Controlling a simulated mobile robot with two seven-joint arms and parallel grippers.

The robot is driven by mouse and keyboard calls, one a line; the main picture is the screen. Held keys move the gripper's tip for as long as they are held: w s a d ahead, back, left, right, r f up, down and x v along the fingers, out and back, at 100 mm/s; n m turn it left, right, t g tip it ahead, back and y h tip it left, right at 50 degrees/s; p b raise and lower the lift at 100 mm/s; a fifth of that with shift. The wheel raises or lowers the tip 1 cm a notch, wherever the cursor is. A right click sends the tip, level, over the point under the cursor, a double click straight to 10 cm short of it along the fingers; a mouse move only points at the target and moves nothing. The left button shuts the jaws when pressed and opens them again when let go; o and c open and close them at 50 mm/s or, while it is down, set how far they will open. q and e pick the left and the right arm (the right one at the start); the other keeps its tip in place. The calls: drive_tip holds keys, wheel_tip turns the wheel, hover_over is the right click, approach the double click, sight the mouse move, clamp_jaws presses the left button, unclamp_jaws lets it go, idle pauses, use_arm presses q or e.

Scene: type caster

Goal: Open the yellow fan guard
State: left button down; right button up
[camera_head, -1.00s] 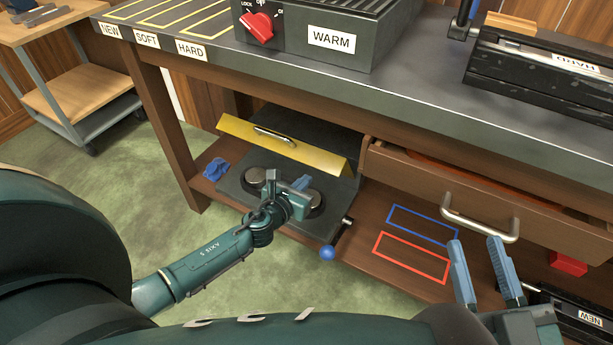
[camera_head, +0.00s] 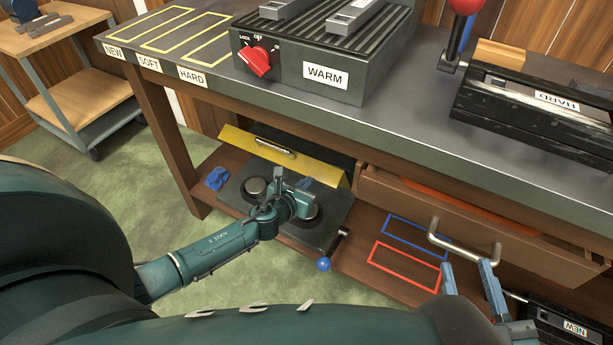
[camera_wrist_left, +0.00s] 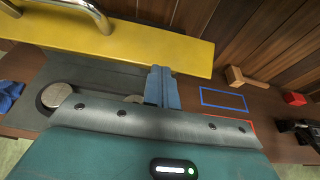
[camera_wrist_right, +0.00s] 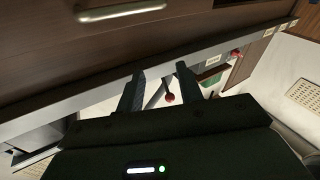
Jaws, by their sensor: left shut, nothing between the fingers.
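The yellow fan guard (camera_head: 245,143) is a long yellow panel with a silver bar handle (camera_head: 274,147), on the low shelf under the bench. It stands raised at the back of a dark base (camera_head: 325,232) with two round metal discs. My left gripper (camera_head: 304,184) is shut and empty, over the base in front of the guard. In the left wrist view its fingers (camera_wrist_left: 162,86) point toward the guard's lower edge (camera_wrist_left: 185,55), with the handle (camera_wrist_left: 92,14) up and left; contact cannot be told. My right gripper (camera_head: 468,277) is open and empty near the drawer.
A blue-knobbed lever (camera_head: 323,264) sticks out at the base's front right. Blue and red outlines (camera_head: 403,268) mark bare shelf to the right. A drawer with a silver handle (camera_head: 468,245) is above them. The bench top (camera_head: 420,105) overhangs the guard.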

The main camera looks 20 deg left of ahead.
sight(313, 175)
use_arm(q)
drive_tip(key=w+r+p, duration=0.2)
drive_tip(key=w+r, duration=0.1)
drive_tip(key=shift+w+d+r, duration=0.15)
drive_tip(key=shift+w+r, duration=0.1)
drive_tip(key=shift+w, duration=0.35)
use_arm(e)
drive_tip(key=shift+w+d+m+g+h, duration=0.3)
drive_tip(key=shift+d+m+g+h, duration=0.25)
drive_tip(key=shift+g+h, duration=0.3)
use_arm(q)
drive_tip(key=shift+s+f, duration=0.1)
drive_tip(key=shift+s, duration=0.05)
use_arm(e)
drive_tip(key=shift+d, duration=0.1)
